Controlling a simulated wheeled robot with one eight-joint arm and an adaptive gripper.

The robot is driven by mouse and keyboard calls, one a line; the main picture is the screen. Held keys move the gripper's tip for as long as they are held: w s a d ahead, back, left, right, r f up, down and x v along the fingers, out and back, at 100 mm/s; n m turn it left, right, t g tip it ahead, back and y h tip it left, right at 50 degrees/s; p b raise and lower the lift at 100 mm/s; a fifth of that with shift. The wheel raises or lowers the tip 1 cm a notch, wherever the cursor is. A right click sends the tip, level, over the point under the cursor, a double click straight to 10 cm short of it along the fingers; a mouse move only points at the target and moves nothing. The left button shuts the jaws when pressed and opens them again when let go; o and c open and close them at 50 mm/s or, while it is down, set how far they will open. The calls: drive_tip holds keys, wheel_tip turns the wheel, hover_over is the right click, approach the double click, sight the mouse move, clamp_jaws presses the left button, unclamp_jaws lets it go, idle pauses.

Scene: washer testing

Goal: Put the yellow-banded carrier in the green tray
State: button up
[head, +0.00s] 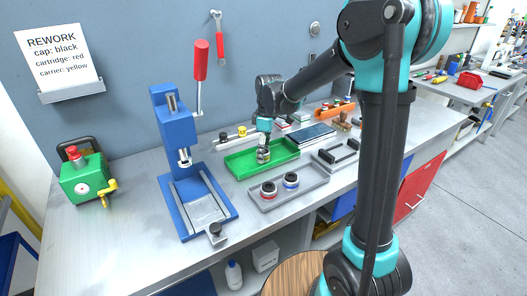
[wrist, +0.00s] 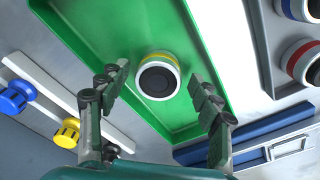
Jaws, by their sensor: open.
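The yellow-banded carrier (wrist: 158,75) is a white round part with a yellow stripe and a dark centre. It stands in the green tray (wrist: 95,35), on its floor near one end in the wrist view. In the head view the carrier (head: 263,158) shows just under my gripper (head: 264,147), within the green tray (head: 238,171). My gripper is open, with one finger on each side of the carrier in the wrist view; gaps show between the fingers and the carrier. Its underside is hidden.
A grey tray (head: 300,196) in front holds a red-banded carrier (head: 268,189) and a blue-banded carrier (head: 291,180). A blue press (head: 175,125) stands left of the green tray. Black and yellow caps (wrist: 67,133) sit on a rack behind. A dark tablet (head: 311,133) lies to the right.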

sight(266, 151)
wheel_tip(266, 151, up, 12)
drive_tip(key=shift+d, duration=0.45)
drive_tip(key=shift+r, duration=0.1)
